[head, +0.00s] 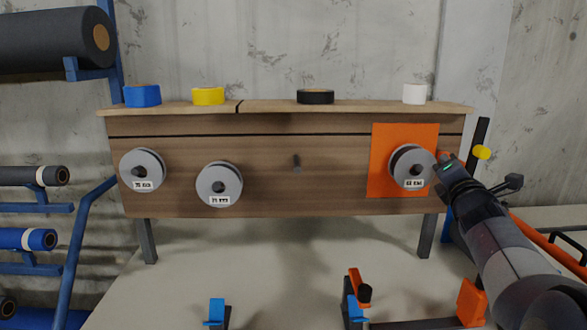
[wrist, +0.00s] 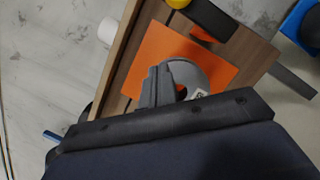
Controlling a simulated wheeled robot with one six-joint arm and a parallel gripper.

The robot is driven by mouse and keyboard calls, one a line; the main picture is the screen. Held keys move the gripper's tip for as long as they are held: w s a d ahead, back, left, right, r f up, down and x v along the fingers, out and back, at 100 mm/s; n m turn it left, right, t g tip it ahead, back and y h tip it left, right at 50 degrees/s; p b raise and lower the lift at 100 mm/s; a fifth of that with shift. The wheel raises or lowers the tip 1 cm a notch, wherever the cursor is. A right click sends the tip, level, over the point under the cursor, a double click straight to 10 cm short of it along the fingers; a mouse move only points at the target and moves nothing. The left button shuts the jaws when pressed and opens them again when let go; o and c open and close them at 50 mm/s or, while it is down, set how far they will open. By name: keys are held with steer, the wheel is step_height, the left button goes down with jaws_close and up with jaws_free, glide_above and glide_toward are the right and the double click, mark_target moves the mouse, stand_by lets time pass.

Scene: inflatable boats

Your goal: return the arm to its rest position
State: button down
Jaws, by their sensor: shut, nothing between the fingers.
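My arm comes in from the lower right of the head view. My gripper (head: 447,168) is at the right edge of the orange panel, close beside a grey spool (head: 411,168) that hangs there with a label. I cannot tell whether it touches the spool. In the wrist view my gripper (wrist: 157,72) is shut with nothing in it, and its fingers overlap part of the spool (wrist: 190,74) and the orange panel (wrist: 150,55).
A blue rack (head: 80,235) with rolls is at left. Clamps (head: 357,295) stand in front.

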steer(key=shift+r, duration=0.1)
step_height(320, 180, up, 5)
steer(key=s+d+m+g+h+p, duration=0.1)
steer(key=m+g+p, duration=0.1)
steer(key=m+p, duration=0.8)
steer(key=v, duration=0.9)
steer(key=p+x, duration=0.1)
steer(key=x, duration=0.8)
step_height(320, 180, down, 12)
steer(key=w+a+n+t+y+b, duration=0.1)
steer(key=n+t+y+b, duration=0.2)
steer(key=n+b, duration=0.5)
steer(key=shift+r+n+y, duration=0.25)
steer(key=shift+n+y, duration=0.35)
steer(key=shift+n, duration=5.8)
steer(key=shift+a, duration=0.1)
